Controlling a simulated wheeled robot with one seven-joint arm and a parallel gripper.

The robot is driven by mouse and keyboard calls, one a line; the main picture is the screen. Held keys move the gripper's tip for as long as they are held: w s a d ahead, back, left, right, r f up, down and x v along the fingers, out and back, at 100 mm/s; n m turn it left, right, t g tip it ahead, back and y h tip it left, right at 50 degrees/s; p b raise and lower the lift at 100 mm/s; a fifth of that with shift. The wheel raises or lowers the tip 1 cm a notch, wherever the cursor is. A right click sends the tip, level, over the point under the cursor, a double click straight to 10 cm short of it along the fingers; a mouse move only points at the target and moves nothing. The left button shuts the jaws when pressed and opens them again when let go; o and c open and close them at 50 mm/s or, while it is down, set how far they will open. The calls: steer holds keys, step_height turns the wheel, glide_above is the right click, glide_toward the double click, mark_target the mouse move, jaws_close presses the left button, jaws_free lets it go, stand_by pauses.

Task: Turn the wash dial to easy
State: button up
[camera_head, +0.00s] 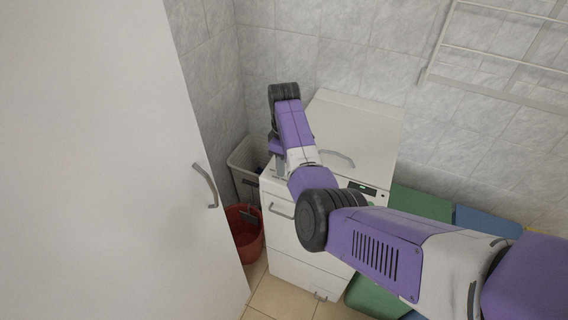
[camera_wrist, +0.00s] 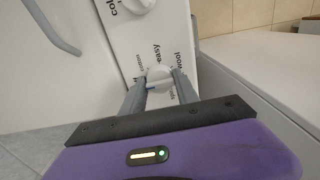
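The wash dial (camera_wrist: 160,78) is a round white knob on the white panel of the washing machine (camera_head: 362,128). In the wrist view, printed words stand around it, with "easy" and "wool" above it and "cotton" at its upper left. My gripper (camera_wrist: 162,80) is at the dial, with one grey finger on each side of it. The fingertips look very close to its sides; whether they press on it is not clear. In the head view my gripper (camera_head: 279,168) is at the machine's front left, and my arm hides much of the panel.
A second white knob (camera_wrist: 138,4) is cut off at the top of the wrist view. A tall white door (camera_head: 90,160) stands at the left. A red bucket (camera_head: 246,246) and a light basket (camera_head: 243,170) stand beside the machine. Green bins (camera_head: 415,210) stand at its right.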

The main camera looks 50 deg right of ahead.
jaws_close()
steer(key=shift+m, duration=0.3)
steer(key=m+p, duration=0.1)
steer(key=m, duration=0.2)
steer(key=shift+r, duration=0.1)
steer(key=m, duration=0.5)
steer(key=shift+w+p, duration=0.1)
steer(key=shift+p, duration=0.3)
steer(key=m, duration=0.5)
steer(key=shift+m, duration=0.3)
steer(key=m, duration=0.5)
steer(key=shift+m, duration=0.4)
